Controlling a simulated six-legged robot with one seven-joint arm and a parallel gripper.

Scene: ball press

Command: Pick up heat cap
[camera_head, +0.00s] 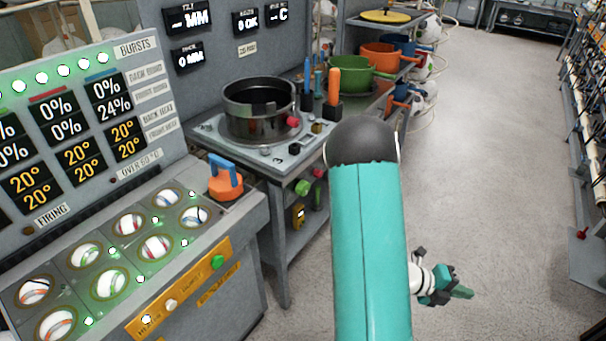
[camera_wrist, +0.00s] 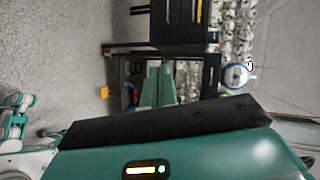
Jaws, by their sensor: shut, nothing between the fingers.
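An orange round cap with a blue handle (camera_head: 226,178) sits at the back right corner of the console in the head view. It looks like the heat cap, though no label names it. My gripper (camera_head: 462,292) is low on the right, over the aisle floor and well apart from the cap. Its green fingers are shut and empty. In the wrist view the fingers (camera_wrist: 158,86) are together in the middle, with no cap in sight.
The console (camera_head: 190,285) holds several balls in round wells. A dark round pot (camera_head: 260,105) stands on a metal bench behind it. A shelf with an orange pot (camera_head: 378,56) and a green pot (camera_head: 352,74) is beyond. The aisle floor (camera_head: 500,150) is open.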

